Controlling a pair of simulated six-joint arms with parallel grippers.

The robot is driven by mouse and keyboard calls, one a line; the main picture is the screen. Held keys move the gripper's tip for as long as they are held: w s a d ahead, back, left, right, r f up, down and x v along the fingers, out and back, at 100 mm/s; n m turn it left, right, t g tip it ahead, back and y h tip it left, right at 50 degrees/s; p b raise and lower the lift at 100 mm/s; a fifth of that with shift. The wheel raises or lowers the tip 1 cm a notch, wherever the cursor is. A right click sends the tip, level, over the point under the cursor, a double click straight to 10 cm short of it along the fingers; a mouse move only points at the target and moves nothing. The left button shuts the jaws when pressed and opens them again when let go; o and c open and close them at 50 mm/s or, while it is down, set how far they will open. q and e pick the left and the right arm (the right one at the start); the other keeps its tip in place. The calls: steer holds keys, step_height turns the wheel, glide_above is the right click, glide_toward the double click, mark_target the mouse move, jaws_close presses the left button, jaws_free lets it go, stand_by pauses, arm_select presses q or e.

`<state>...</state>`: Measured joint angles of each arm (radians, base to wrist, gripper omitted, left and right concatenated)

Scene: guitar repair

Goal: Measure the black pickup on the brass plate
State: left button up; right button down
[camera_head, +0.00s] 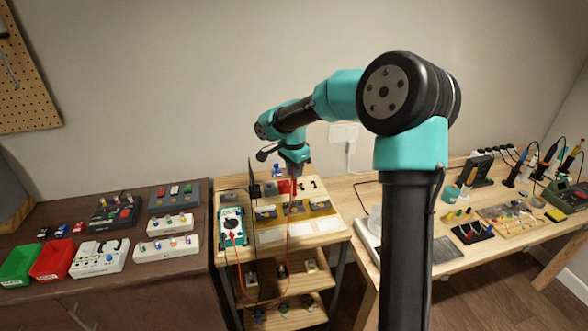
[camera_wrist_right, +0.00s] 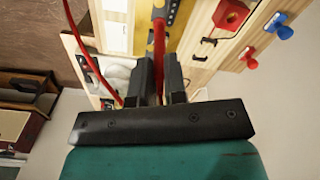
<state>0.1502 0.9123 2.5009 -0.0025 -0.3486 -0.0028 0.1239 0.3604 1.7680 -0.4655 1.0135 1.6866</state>
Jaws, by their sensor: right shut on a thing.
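My right gripper (camera_head: 297,170) is over the small wooden bench. It is shut on a red probe (camera_wrist_right: 158,50), whose lead runs to the teal multimeter (camera_head: 232,226) on the bench's left side. In the right wrist view the fingers (camera_wrist_right: 159,75) pinch the probe, which points to the brass plate (camera_wrist_right: 183,40). A dark dotted piece (camera_wrist_right: 173,11), apparently a pickup, lies there; I cannot tell whether the probe touches it. Several brass plates (camera_head: 266,213) with dark pieces lie in a row in the head view. My left gripper is out of view.
A red block (camera_wrist_right: 231,15) and blue knobs (camera_wrist_right: 284,32) are near the brass plate. Dark cabinet at left bears a green bin (camera_head: 18,264) and red bin (camera_head: 51,260). The right bench (camera_head: 470,252) holds tools. Loose leads hang before the small bench.

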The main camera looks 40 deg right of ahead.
mark_target(295, 193)
steer(key=shift+f, duration=2.05)
steer(key=shift+f, duration=0.65)
stand_by(2.1)
steer(key=shift+r, duration=0.1)
stand_by(0.4)
steer(key=shift+r, duration=2.95)
